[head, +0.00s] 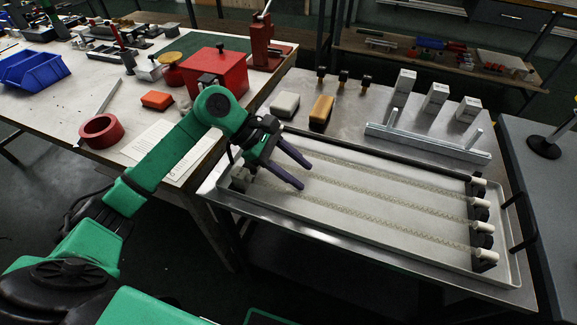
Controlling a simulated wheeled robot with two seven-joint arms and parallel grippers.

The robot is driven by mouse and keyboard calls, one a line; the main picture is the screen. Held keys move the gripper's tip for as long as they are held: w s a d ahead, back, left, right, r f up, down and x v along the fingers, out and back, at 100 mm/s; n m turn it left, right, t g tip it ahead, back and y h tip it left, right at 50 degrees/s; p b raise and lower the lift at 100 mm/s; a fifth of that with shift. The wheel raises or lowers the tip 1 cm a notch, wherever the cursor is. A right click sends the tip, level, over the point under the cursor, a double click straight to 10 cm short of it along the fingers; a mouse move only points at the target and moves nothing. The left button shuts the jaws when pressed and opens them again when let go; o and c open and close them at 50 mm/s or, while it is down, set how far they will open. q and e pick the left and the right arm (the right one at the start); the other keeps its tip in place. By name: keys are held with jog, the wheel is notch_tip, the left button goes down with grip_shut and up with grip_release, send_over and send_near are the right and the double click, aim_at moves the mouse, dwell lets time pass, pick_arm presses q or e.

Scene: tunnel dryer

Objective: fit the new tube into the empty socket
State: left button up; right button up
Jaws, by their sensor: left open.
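A shallow metal tray (380,258) lies on the steel bench. Several long, clear, coiled-looking tubes (400,228) run lengthwise in it. A row of black sockets (483,241) with white end pieces (481,202) stands along the tray's right end. I cannot tell which tube is the new one or which socket is empty. My left gripper (306,176) is open, its two dark fingers pointing right over the tray's left part. Nothing shows between them. The gripper and wrist hide part of the tray's left end. My right gripper is not in view.
Behind the tray are a metal bracket (428,143), small white boxes (436,97), a brown block (321,113) and a white block (285,105). The left table holds a red box (214,76), red tape roll (101,131) and blue bins (33,70).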

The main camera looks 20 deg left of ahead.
pick_arm(q)
jog(key=shift+a, duration=0.1)
grip_shut()
jog(key=shift+r, duration=0.1)
